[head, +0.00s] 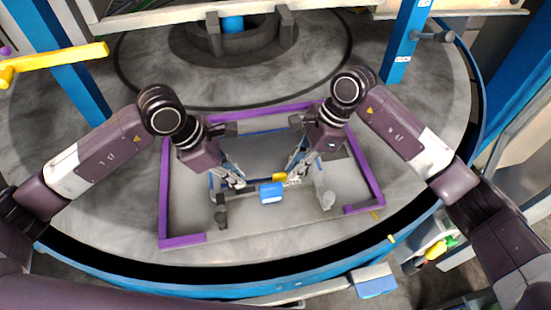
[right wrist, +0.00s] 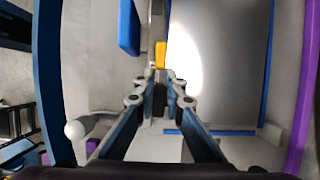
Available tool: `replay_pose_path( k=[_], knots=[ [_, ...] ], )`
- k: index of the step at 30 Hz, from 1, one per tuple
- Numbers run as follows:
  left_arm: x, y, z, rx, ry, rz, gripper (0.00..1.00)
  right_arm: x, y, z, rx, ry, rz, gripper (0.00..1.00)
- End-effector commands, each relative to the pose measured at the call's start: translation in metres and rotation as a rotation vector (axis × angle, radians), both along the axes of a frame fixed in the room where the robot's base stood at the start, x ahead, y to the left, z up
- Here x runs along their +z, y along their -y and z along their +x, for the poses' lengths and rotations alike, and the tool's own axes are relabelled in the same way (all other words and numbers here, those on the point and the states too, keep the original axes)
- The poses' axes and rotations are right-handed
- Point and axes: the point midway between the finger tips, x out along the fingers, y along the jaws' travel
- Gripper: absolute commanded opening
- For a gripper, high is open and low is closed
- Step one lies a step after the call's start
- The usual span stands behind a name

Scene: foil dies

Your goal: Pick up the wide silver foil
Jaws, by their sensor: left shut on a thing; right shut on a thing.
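The wide silver foil (head: 262,155) is a grey sheet inside a purple-edged frame in the head view. In the right wrist view the foil (right wrist: 218,60) has a bright glare along one side. My left gripper (head: 236,182) is shut at the foil's near left edge. My right gripper (head: 293,180) is shut at its near right edge. In the right wrist view the right gripper's fingertips (right wrist: 160,77) are close together at the sheet's edge. The gripped edges are mostly hidden by the fingers, and any gap under the foil cannot be told.
A yellow block (head: 279,177) and a blue block (head: 271,193) sit between the grippers. The purple edging (head: 164,195) surrounds the work area on a round grey table (head: 120,235). A pale knob (head: 326,200) stands close to my right gripper. Blue posts (head: 405,42) rise behind.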

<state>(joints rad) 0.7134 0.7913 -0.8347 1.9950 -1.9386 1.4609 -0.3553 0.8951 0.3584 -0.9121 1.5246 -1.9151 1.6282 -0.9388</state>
Motion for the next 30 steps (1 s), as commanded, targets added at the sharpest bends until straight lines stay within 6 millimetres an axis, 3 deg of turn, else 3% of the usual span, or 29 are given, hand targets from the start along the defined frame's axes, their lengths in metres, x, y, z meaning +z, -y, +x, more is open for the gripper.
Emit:
replay_pose_path(
  k=[8, 21, 30],
  knots=[
    [-0.001, 0.000, -0.001, -0.003, -0.003, 0.001, 0.00, 0.019, 0.003, 0.003, -0.004, 0.007, 0.001, 0.00],
    [-0.001, 0.000, -0.001, -0.001, -0.003, 0.000, 0.00, 0.016, 0.116, 0.035, -0.007, 0.003, 0.000, 0.00],
    [-0.001, 0.001, -0.001, -0.002, -0.002, -0.001, 0.00, 0.016, 0.165, 0.049, -0.003, 0.002, 0.001, 0.00]
  ],
)
